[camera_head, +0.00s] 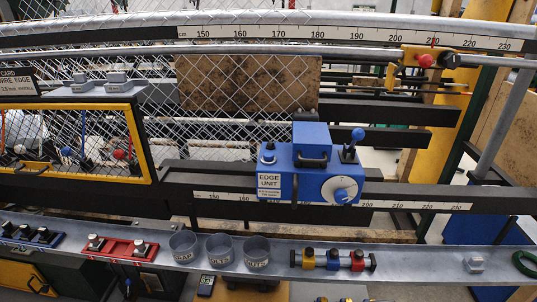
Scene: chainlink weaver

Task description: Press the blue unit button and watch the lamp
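The blue unit (310,172), labelled "EDGE UNIT", sits on the lower scaled rail right of the middle. A small dark round button-like knob (269,147) stands on its top at the left. A blue ball-topped lever (358,134) rises at its right, and a white dial (340,190) is on its front. A black handle is at its upper middle. Which small part is the lamp, and whether one is lit, I cannot tell. My gripper is not in view.
A grey shelf (410,257) runs along the front, holding labelled grey cups (220,249), a red tray (119,248), a rack of coloured cylinders (332,260) and a green ring (524,262). A yellow-framed mesh guard (138,145) is at left. Chain-link mesh hangs behind.

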